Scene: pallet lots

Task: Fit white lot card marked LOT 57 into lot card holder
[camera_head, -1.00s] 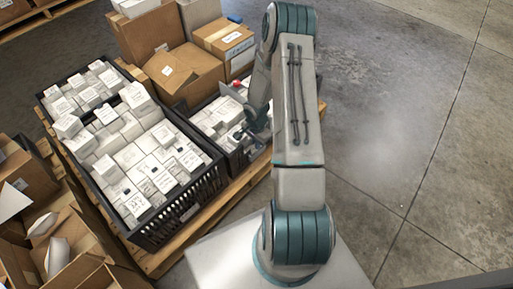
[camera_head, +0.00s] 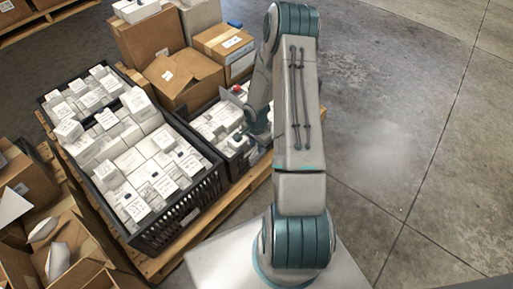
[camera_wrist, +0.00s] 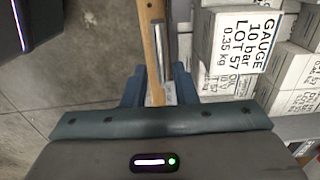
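A wooden slat and a small pale piece (camera_wrist: 170,94) show in the gap; I cannot tell whether the piece is the lot card. A narrow metal strip (camera_wrist: 159,50) lies along the slat, beyond the fingertips; I cannot tell whether it is the lot card holder. LOT 57 is readable on a white gauge box (camera_wrist: 240,40) to the right, not on a separate card. In the head view my wrist is low at the smaller dark crate (camera_head: 240,165), and the fingertips are hidden.
A large black crate (camera_head: 210,190) full of white boxes stands on a wooden pallet (camera_head: 160,262). Cardboard boxes (camera_head: 185,75) stand behind it, and open cartons (camera_head: 85,235) lie at the left. The concrete floor (camera_head: 410,110) at the right is clear.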

